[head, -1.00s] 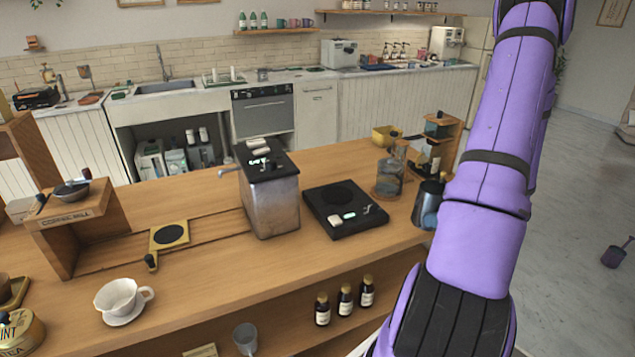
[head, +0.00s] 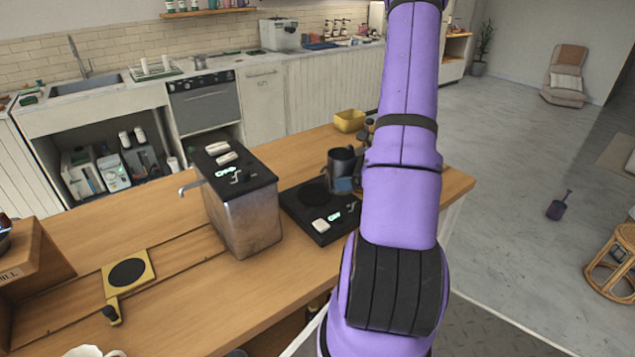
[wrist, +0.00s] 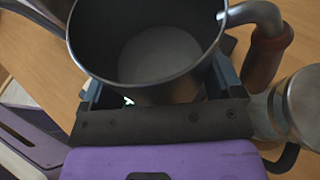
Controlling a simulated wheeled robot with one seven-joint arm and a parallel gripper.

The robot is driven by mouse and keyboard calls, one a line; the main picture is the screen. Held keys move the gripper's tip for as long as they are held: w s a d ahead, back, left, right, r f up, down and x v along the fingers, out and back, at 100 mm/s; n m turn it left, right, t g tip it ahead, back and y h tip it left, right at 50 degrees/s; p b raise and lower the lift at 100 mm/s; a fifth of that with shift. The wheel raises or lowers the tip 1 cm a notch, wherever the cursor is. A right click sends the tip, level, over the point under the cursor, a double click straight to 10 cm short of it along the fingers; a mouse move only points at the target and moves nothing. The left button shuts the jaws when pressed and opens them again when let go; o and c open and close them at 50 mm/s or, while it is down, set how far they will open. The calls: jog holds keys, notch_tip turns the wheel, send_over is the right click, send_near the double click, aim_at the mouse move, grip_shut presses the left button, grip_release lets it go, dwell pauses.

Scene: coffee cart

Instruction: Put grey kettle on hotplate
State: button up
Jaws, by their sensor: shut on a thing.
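The grey kettle (head: 342,166), an open dark metal vessel, is by the back right of the hotplate (head: 292,204) in the head view. The hotplate is a flat black unit with a round disc and a lit display. The wrist view looks into the kettle (wrist: 160,50); its curved arm with a brown grip is on the right. My gripper (wrist: 160,92) is shut on the kettle's body, a finger on each side. In the head view a blue finger (head: 344,186) shows at the kettle, and my purple arm hides the rest. The kettle's height above the counter is unclear.
A tall metal box with a black top and tap (head: 243,205) stands just left of the hotplate. A glass vessel (wrist: 305,105) is close at the gripper's right in the wrist view.

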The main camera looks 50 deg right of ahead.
jog(key=w, duration=0.2)
jog(key=w+a, duration=0.1)
jog(key=w, duration=0.1)
jog(key=w+a, duration=0.1)
jog(key=w, duration=0.2)
jog(key=shift+a+f, duration=0.2)
jog(key=shift+f, duration=0.1)
jog(key=shift+w+a+f, duration=0.15)
jog(key=shift+w+f, duration=0.1)
jog(key=shift+w, duration=0.1)
jog(key=shift+f, duration=1.55)
jog(key=o, duration=1)
jog(key=shift+f, duration=0.15)
